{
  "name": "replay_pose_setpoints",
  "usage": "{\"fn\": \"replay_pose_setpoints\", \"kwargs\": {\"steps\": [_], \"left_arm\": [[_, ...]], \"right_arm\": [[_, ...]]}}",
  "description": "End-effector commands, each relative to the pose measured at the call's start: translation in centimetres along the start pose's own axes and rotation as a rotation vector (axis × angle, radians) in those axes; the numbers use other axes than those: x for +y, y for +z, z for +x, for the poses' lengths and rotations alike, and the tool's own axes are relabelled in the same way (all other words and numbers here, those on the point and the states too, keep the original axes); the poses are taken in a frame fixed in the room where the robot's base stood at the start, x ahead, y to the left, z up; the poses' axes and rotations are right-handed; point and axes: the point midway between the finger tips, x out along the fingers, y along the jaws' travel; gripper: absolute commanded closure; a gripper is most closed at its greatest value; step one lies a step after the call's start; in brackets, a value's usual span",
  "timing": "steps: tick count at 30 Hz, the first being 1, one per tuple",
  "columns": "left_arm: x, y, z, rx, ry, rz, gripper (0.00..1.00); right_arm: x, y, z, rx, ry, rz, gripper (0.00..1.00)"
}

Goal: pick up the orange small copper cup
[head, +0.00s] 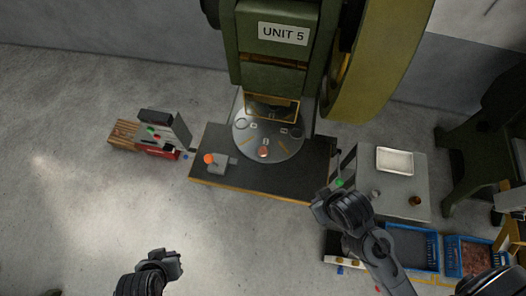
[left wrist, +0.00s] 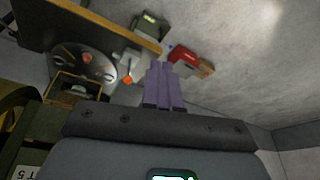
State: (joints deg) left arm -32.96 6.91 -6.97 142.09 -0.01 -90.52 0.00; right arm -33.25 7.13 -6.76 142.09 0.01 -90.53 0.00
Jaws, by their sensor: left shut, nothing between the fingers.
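A small orange-copper round piece (head: 263,152), which looks like the cup, sits on the front part of the grey round plate (head: 283,145) under the press. It also shows in the left wrist view (left wrist: 87,57) on the same plate. My left gripper (head: 172,260) is low at the left in the head view, well apart from the plate and empty. Its fingers (left wrist: 163,70) are together in the left wrist view. My right gripper (head: 322,196) is by the right end of the dark press table; its fingers are too small to judge.
The green press marked UNIT 5 (head: 275,72) stands over the plate. An orange knob (head: 208,158) stands at the table's left. A side table (head: 397,165) holds a white tray and a small brown piece (head: 415,201). Blue crates (head: 452,258) stand at lower right. The left floor is open.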

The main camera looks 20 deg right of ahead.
Motion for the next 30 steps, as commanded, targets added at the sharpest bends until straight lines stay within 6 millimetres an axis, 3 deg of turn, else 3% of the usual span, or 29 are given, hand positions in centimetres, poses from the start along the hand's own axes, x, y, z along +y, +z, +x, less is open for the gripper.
{"fn": "replay_pose_setpoints", "kwargs": {"steps": [13,27,30], "left_arm": [[0.13,0.16,0.04,-0.004,0.005,-0.007,1.0],[-0.18,0.26,0.06,-0.006,-0.005,0.004,0.28],[-0.2,0.27,0.06,-0.006,-0.005,0.004,0.25]], "right_arm": [[-0.09,-0.01,-0.01,0.0,-0.002,-0.002,1.0],[-0.3,-0.08,-0.02,0.002,-0.008,0.006,1.0],[-0.3,-0.08,-0.02,0.002,-0.008,0.006,1.0]]}}
